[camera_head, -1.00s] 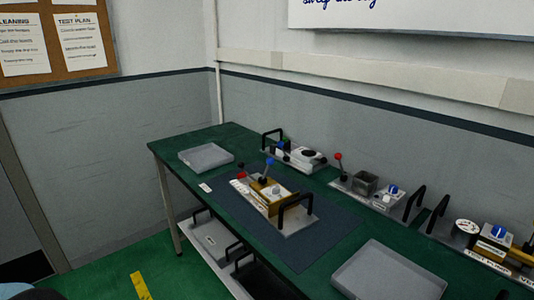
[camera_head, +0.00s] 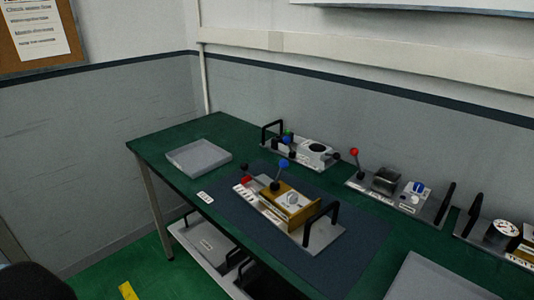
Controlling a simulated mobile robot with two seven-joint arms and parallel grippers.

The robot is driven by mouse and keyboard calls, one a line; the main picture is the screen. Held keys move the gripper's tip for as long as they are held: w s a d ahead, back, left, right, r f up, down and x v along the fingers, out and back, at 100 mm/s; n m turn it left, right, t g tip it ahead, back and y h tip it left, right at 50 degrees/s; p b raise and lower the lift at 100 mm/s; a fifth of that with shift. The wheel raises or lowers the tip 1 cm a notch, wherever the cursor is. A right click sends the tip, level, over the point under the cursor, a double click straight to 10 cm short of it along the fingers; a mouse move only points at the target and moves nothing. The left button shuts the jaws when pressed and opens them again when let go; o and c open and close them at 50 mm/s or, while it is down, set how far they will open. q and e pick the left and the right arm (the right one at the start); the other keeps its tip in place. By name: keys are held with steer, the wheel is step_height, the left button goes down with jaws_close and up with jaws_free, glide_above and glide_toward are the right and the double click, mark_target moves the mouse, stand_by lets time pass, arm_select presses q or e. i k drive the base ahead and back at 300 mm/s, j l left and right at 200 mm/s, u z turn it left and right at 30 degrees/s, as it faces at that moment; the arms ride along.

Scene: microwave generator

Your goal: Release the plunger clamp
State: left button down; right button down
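A module on a metal plate (camera_head: 322,236) lies on the dark mat of the bench. It carries a brass-coloured block (camera_head: 300,208) with a white knob, an upright lever with a blue ball (camera_head: 284,163), a black ball (camera_head: 244,168) and a small red part (camera_head: 246,181). A black handle (camera_head: 321,212) stands at its right end. Labels on its front edge are too small to read. I cannot tell which part is the plunger clamp or whether it is closed. Neither of my grippers is in view.
Behind are a module with a white round-topped unit (camera_head: 315,149), one with a red-ball lever (camera_head: 354,152), and another with a round gauge (camera_head: 503,231) at right. Grey trays stand at left (camera_head: 199,157) and front right (camera_head: 440,280). The mat (camera_head: 245,222) is clear around the centre module.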

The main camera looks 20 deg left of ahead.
mark_target(283, 164)
steer(key=i+j, duration=0.15)
steer(key=j, duration=0.25)
steer(key=i+j, duration=0.1)
steer(key=j, duration=0.3)
steer(key=i+j, duration=0.15)
steer(key=j, duration=0.2)
